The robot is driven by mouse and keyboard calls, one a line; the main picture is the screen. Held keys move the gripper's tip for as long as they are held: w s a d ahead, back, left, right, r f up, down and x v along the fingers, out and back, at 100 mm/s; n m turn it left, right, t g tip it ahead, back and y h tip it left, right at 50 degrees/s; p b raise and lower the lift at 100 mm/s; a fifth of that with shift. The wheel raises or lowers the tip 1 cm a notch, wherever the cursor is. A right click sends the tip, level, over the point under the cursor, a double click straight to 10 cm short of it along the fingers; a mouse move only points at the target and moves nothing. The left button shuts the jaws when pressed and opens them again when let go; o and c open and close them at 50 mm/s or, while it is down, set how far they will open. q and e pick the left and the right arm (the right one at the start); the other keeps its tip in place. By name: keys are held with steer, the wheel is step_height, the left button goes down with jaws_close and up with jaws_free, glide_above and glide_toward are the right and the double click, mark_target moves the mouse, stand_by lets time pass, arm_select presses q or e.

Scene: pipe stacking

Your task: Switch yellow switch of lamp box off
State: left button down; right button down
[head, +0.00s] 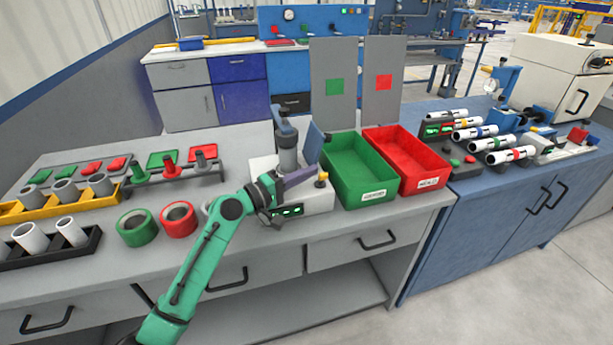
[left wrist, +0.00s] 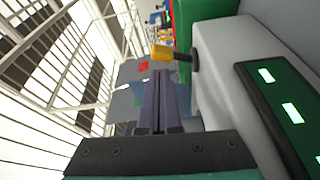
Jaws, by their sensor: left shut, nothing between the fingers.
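The lamp box (head: 318,202) is a pale box on the grey workbench, with a dark front panel of lit green lamps; its panel also shows in the left wrist view (left wrist: 275,95). The yellow switch (head: 321,182) stands at the right end of its top. In the left wrist view the switch's yellow tip (left wrist: 161,52) sits on a dark stem that meets the box. My left gripper (head: 314,173) is shut and empty. Its fingertips (left wrist: 160,73) are close to the yellow tip; I cannot tell whether they touch. My right gripper is not in view.
A green bin (head: 352,180) and a red bin (head: 420,165) stand right of the box. A grey post (head: 287,150) rises behind it. Green and red rings (head: 138,230) and pipe racks (head: 50,247) lie to the left.

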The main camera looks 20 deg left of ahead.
arm_select(q)
steer(key=b+v, duration=0.3)
steer(key=v, duration=1.1)
steer(key=shift+s+b, duration=0.3)
steer(key=shift+s, duration=0.05)
steer(key=shift+a, duration=0.1)
